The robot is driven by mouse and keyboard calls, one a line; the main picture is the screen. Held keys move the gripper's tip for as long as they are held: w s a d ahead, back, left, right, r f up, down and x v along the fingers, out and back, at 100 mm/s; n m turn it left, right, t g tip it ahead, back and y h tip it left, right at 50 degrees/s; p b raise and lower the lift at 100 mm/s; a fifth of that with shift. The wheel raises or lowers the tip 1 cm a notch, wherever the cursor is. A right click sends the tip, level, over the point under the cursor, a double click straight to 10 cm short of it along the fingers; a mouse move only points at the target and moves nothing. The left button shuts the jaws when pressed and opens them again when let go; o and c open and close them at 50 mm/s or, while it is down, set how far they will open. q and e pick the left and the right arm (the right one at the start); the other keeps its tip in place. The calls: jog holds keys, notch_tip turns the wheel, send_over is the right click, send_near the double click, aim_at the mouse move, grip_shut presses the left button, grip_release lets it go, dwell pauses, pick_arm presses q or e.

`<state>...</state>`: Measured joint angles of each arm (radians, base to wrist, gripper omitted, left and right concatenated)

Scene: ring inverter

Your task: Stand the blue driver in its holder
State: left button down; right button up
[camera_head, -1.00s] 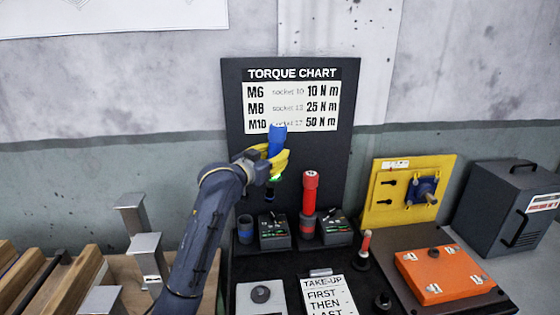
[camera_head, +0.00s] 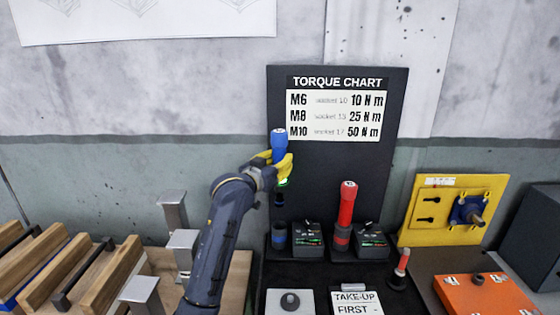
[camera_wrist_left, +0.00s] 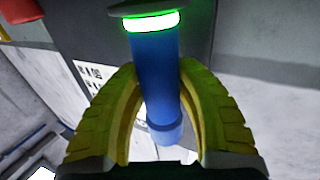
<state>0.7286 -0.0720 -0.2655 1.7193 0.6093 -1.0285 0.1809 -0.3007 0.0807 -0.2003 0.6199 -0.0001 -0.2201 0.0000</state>
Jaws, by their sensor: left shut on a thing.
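The blue driver (camera_head: 279,143) is held upright by my left gripper (camera_head: 282,166), whose yellow fingers close around its handle. In the left wrist view, the driver (camera_wrist_left: 158,80) stands between the yellow fingers (camera_wrist_left: 155,110), with a lit green ring near one end. Its dark lower tip hangs above a holder cup with a blue band (camera_head: 279,236) on the dark stand; there is a gap between tip and cup. A red driver (camera_head: 347,205) stands upright in the neighbouring holder with a red band (camera_head: 341,238). My right gripper is not in view.
Small dark boxes with displays (camera_head: 307,242) (camera_head: 371,242) sit beside the cups. The torque chart board (camera_head: 337,175) rises behind. A yellow panel (camera_head: 425,215) and an orange block (camera_head: 485,297) are at right. Metal posts (camera_head: 173,212) and wooden blocks (camera_head: 60,262) are at left.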

pick_arm(q)
jog(key=shift+r, duration=0.2)
jog(key=shift+f, duration=8.55)
jog(key=c, duration=0.9)
grip_release()
jog(key=shift+o, duration=0.2)
jog(key=shift+f, duration=0.25)
send_near(280, 206)
jog(key=shift+a+f, duration=0.5)
